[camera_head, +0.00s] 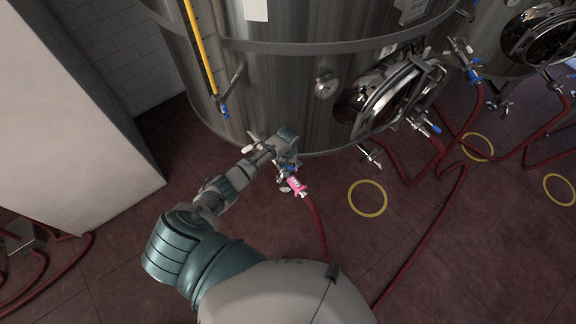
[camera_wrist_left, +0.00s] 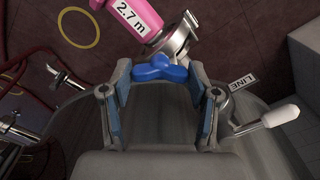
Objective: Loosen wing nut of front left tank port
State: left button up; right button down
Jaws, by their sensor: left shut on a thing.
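The blue wing nut (camera_wrist_left: 160,69) sits on a silver clamp (camera_wrist_left: 176,43) at the front left tank port, in the left wrist view. My left gripper (camera_wrist_left: 158,82) has its two blue-padded fingers around it, one on each side, and is shut on it. In the head view my left gripper (camera_head: 286,150) is at the foot of the large steel tank (camera_head: 270,85) and mostly hides the port. A pink hose end (camera_head: 297,186) marked "2.7 m" in the wrist view (camera_wrist_left: 132,14) joins the clamp. My right gripper is not in view.
A valve with a white handle (camera_wrist_left: 281,116) and a "LINE" tag (camera_wrist_left: 243,81) are beside the gripper. A red hose (camera_head: 315,222) runs from the port over the floor. A round hatch (camera_head: 388,97) and more valves are to the right. A yellow floor ring (camera_head: 367,213) lies clear.

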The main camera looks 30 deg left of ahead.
pick_arm(q)
jog(key=n, duration=0.4)
jog(key=shift+w+a+r+n, duration=0.1)
jog(key=shift+w+r+n, duration=0.15)
jog(key=shift+w+n, duration=0.05)
jog(key=shift+n, duration=1.9)
jog(key=o, duration=1.1)
jog(key=shift+o, duration=0.3)
jog(key=shift+s+f, duration=0.1)
jog(key=shift+f, duration=0.05)
notch_tip(320, 180, up, 12)
